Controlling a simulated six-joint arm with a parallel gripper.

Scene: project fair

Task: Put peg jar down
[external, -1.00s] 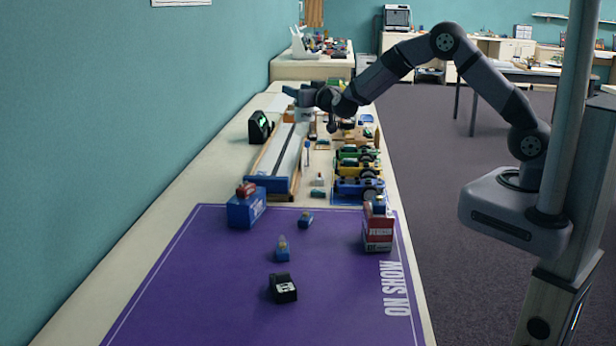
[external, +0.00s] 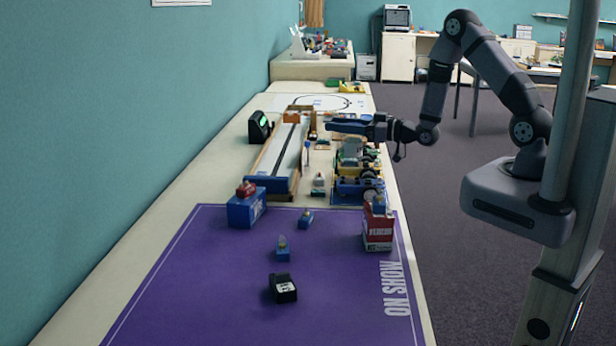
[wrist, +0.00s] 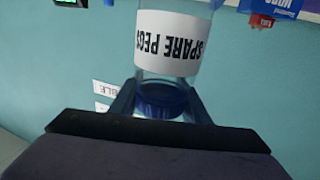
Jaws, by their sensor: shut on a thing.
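The peg jar (wrist: 168,42) is a clear jar with a white "SPARE PEGS" label, seen upside down in the wrist view, with a dark blue end close to me. My gripper (wrist: 161,104) is shut on it, one finger on each side. In the external view my gripper (external: 334,125) reaches leftward above the bench, near the right side of the long track. The jar cannot be made out clearly there.
Several toy cars (external: 358,188) stand below and in front of my gripper. The purple mat (external: 220,295) holds a blue box (external: 245,208), a red box (external: 378,232) and small items, with bare room between.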

